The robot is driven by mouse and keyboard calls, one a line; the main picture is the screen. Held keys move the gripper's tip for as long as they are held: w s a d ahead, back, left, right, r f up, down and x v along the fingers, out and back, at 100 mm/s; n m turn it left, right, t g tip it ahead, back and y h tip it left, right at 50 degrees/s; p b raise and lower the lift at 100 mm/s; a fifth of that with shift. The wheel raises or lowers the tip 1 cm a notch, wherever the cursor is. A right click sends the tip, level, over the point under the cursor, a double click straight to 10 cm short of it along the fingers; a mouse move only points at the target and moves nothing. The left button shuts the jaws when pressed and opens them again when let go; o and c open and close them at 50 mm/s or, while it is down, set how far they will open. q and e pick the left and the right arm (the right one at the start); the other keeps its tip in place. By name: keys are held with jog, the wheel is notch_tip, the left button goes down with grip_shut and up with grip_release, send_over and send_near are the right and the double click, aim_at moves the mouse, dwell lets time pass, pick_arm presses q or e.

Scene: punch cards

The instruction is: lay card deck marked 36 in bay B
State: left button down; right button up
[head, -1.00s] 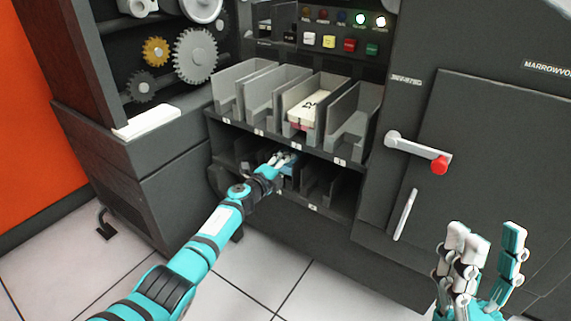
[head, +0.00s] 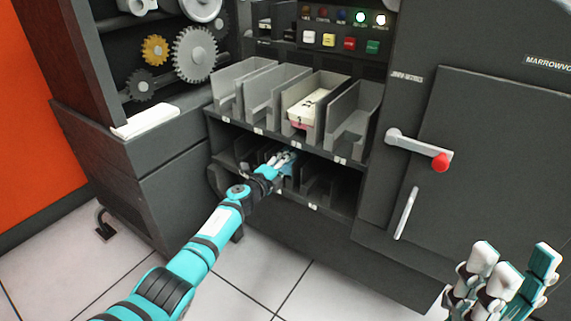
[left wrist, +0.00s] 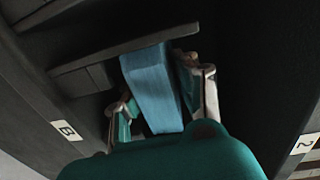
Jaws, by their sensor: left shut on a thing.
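My left gripper (head: 283,158) reaches into the lower shelf opening of the cabinet. In the left wrist view it is shut on a blue card deck (left wrist: 152,88), which sits between its two fingers. I cannot read a mark on the deck. In the left wrist view a label reading B (left wrist: 67,131) is on the shelf edge to the left of the deck. The inside of the bay is dark and the arm partly hides it. My right gripper (head: 515,272) is open and empty at the lower right, apart from the cabinet.
Above the lower opening stands a row of grey trays (head: 232,88). One holds a white and pink deck (head: 306,108) whose mark I cannot read. A red-knobbed lever (head: 420,150) and a door handle (head: 406,213) stick out to the right. The floor in front is clear.

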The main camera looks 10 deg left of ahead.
pick_arm(q)
jog(key=shift+r, duration=0.1)
jog(key=c, duration=1)
grip_release()
jog(key=shift+o, duration=0.4)
jog(key=shift+s+a, duration=0.45)
jog(key=v, duration=1.1)
jog(key=shift+d, duration=0.35)
